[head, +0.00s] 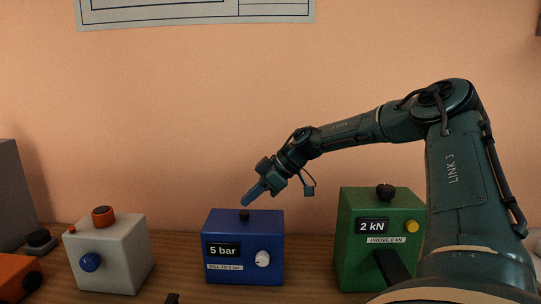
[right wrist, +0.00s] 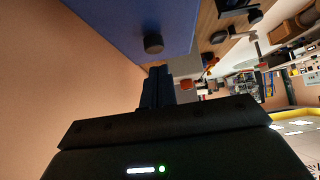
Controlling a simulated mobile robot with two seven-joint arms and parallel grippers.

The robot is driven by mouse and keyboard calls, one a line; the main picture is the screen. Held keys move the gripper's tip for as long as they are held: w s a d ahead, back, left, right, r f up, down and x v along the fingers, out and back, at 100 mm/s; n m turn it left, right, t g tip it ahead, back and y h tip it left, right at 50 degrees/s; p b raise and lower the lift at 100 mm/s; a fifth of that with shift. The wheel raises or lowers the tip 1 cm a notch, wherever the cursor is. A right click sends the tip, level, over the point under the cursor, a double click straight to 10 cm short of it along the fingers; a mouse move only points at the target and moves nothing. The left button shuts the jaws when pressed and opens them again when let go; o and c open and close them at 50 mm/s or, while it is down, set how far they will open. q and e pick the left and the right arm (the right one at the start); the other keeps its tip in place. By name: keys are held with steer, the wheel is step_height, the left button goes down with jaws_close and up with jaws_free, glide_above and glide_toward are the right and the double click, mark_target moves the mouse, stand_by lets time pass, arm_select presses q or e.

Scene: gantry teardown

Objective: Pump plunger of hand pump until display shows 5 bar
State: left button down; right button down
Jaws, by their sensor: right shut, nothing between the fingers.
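The hand pump is a blue box (head: 220,277) on the wooden bench in the middle of the head view. Its display (head: 222,250) reads 5 bar. Its plunger, a short black knob (head: 244,215), stands on top of the box and also shows in the right wrist view (right wrist: 153,43). My right gripper (head: 247,202) is shut and empty, its tips pointing down just above the plunger. In the right wrist view its fingers (right wrist: 157,75) appear close to the plunger with a small gap. My left gripper is not in view.
A white knob (head: 262,259) is on the pump's front. A grey-white box (head: 120,262) with orange and blue knobs stands left. A green box (head: 352,260) reading 2 kN stands right, partly behind my right arm. Bare bench lies between the boxes.

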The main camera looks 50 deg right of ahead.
arm_select(q)
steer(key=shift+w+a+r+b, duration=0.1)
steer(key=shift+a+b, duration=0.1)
steer(key=shift+b, duration=0.15)
arm_select(e)
steer(key=v, duration=1)
steer(key=shift+r, duration=0.55)
steer(key=shift+w, duration=0.1)
